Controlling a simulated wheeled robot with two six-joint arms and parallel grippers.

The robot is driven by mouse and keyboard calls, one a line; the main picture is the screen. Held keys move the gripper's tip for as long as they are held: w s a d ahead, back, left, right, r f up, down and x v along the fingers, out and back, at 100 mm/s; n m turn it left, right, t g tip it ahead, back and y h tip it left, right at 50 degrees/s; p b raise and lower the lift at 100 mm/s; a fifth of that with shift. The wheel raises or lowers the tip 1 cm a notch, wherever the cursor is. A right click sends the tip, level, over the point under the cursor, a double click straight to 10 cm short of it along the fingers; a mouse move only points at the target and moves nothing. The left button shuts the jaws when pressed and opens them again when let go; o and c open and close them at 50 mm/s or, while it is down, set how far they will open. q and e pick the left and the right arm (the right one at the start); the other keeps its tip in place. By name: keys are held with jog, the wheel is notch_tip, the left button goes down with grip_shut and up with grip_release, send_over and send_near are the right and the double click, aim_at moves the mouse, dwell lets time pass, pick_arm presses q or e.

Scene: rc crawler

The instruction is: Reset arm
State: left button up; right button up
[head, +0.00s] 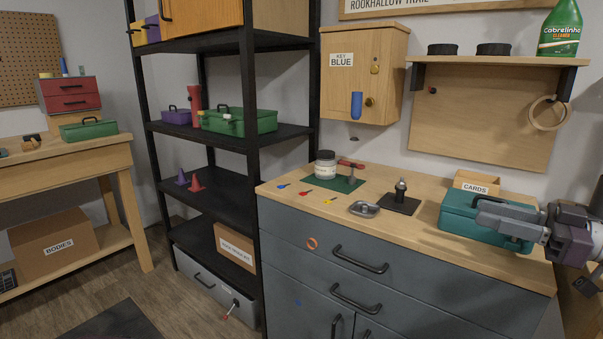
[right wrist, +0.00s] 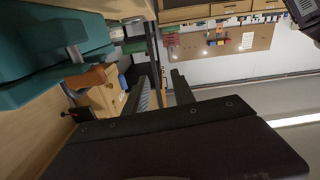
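My right gripper (head: 478,209) comes in from the right edge in the head view, over the counter's right end. Its two fingers point left, in front of the teal toolbox (head: 462,217), and overlap it in the picture. I cannot tell whether they touch it. In the right wrist view the two fingers (right wrist: 158,88) stand apart with nothing between them, so the gripper is open and empty. The teal toolbox (right wrist: 40,60) fills the upper left of that view. My left gripper is not in the head view.
A key cabinet (head: 362,75) and wall shelf (head: 500,61) hang above. A black rack (head: 252,160) stands left.

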jog(key=w+a+r+n+g+y, duration=0.1)
jog(key=w+a+n+g+y, duration=0.2)
jog(key=a, duration=0.7)
jog(key=s+a+f+m+g+h, duration=0.1)
jog(key=s+a+f+g, duration=0.15)
jog(key=a+f, duration=0.35)
jog(key=s+a+f+g+h, duration=0.1)
jog(key=a+f+g+h, duration=0.2)
jog(key=a, duration=0.6)
jog(key=s+a+f+m+g+h, duration=0.25)
jog(key=s+f, duration=0.25)
jog(key=f, duration=0.5)
jog(key=s+a+f+m+g+h, duration=0.1)
jog(key=s+f+m+h, duration=0.3)
jog(key=f, duration=0.5)
jog(key=s+d+f+m+t+h, duration=0.1)
jog(key=s+d+f+m+h, duration=0.2)
jog(key=d+f, duration=0.35)
jog(key=s+d+f+m+t+h, duration=0.1)
jog(key=s+d+f+m+h, duration=0.2)
jog(key=d+f, duration=0.4)
notch_tip(320, 180, up, 38)
jog(key=w+a+m+p, duration=0.1)
jog(key=w+p, duration=0.1)
jog(key=p, duration=3.6)
jog(key=shift+f+h, duration=0.15)
jog(key=shift+h, duration=0.2)
